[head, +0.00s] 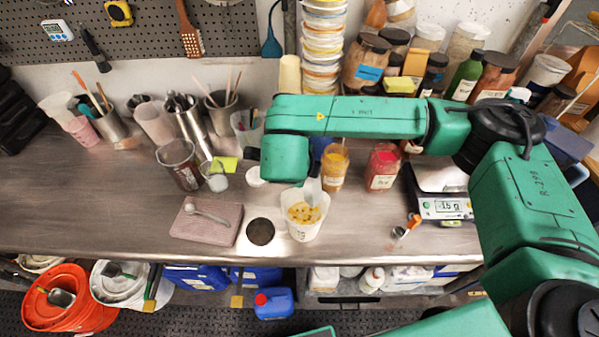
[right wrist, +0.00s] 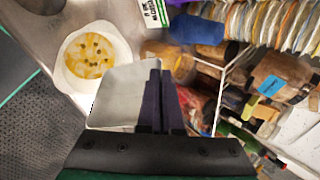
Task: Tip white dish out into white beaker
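The white beaker (head: 304,232) stands upright near the bench's front edge, with yellow contents and dark bits in it. It also shows in the right wrist view (right wrist: 78,84), seen from above. My right gripper (right wrist: 160,75) is shut on the white dish (right wrist: 122,98), a pale, thin-walled piece held steeply tilted beside the beaker's mouth. The dish's visible face is bare; its inside is not clear. In the head view a bit of the dish (head: 313,188) shows at the beaker's back rim, while my green arm hides the gripper. My left gripper is not in view.
A yellow-filled jar (head: 334,168) and a red jar (head: 382,168) stand behind the beaker. A scale (head: 446,208) is at right.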

